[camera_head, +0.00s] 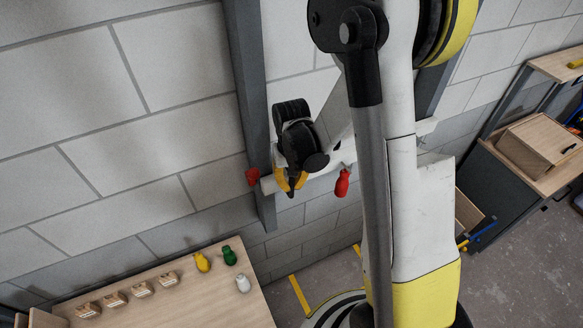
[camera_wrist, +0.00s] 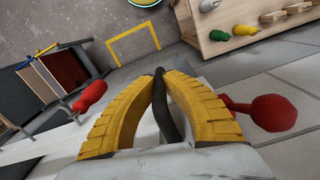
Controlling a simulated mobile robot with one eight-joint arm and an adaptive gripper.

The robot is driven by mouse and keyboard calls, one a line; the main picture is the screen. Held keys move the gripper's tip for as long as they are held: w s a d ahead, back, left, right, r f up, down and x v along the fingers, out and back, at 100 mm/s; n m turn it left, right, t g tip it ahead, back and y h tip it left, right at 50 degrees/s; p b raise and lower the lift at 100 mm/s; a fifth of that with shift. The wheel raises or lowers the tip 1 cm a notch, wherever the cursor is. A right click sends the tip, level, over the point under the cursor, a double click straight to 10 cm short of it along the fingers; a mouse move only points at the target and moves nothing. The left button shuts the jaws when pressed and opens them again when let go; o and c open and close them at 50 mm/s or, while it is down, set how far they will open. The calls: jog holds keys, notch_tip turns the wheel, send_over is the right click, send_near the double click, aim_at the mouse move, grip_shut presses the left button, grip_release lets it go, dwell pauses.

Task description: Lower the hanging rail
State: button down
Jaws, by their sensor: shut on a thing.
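The hanging rail (camera_head: 323,179) is a pale bar across two grey wall posts, partly hidden by my arm. A red knob (camera_head: 252,177) sits near its left end, and another red knob (camera_head: 342,183) is to the right of my gripper. Both knobs also show in the wrist view, one at left (camera_wrist: 90,96) and one at right (camera_wrist: 272,112). My gripper (camera_head: 291,182) is at the rail between these knobs, its yellow fingers (camera_wrist: 160,80) shut. A narrow black strip (camera_wrist: 170,115) shows between the fingers; the exact contact is partly hidden.
The left grey post (camera_head: 250,100) stands against the block wall. A wooden table (camera_head: 215,290) with yellow, green and white knobs is below at left. A wooden box on a dark bench (camera_head: 530,175) is at right. Yellow floor markings (camera_head: 299,295) lie below.

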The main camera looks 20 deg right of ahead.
aim_at(291, 193)
notch_tip(291, 193, down, 5)
jog(key=shift+r, duration=0.1)
dwell(0.3)
jog(key=c, duration=1.4)
grip_release()
jog(key=shift+r, duration=0.1)
notch_tip(291, 193, up, 12)
jog(key=shift+f, duration=0.1)
